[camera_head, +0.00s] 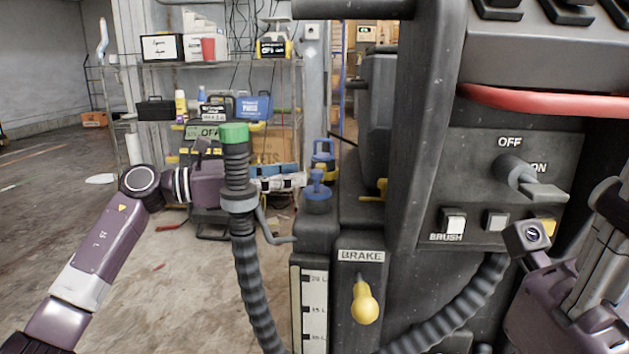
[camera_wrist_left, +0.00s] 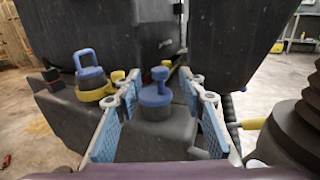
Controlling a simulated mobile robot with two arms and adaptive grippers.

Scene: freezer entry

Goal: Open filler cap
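The filler cap looks to be the blue cap (camera_head: 317,196) with an upright grip, on top of the dark machine body above the litre scale. In the left wrist view the blue cap (camera_wrist_left: 156,95) stands upright, seated, between and beyond the fingertips. My left gripper (camera_head: 290,181) reaches in from the left behind the ribbed hose, close beside the cap. In the wrist view its blue-padded fingers (camera_wrist_left: 155,108) are spread and empty. My right gripper (camera_head: 603,240) is partly in view at the right edge; its fingertips are unclear.
A ribbed black hose (camera_head: 247,270) with a green top stands in front of my left gripper. A second blue handle (camera_head: 323,150) with a yellow ring sits just behind the cap. A yellow brake knob (camera_head: 364,302) and a switch panel (camera_head: 497,180) are on the machine.

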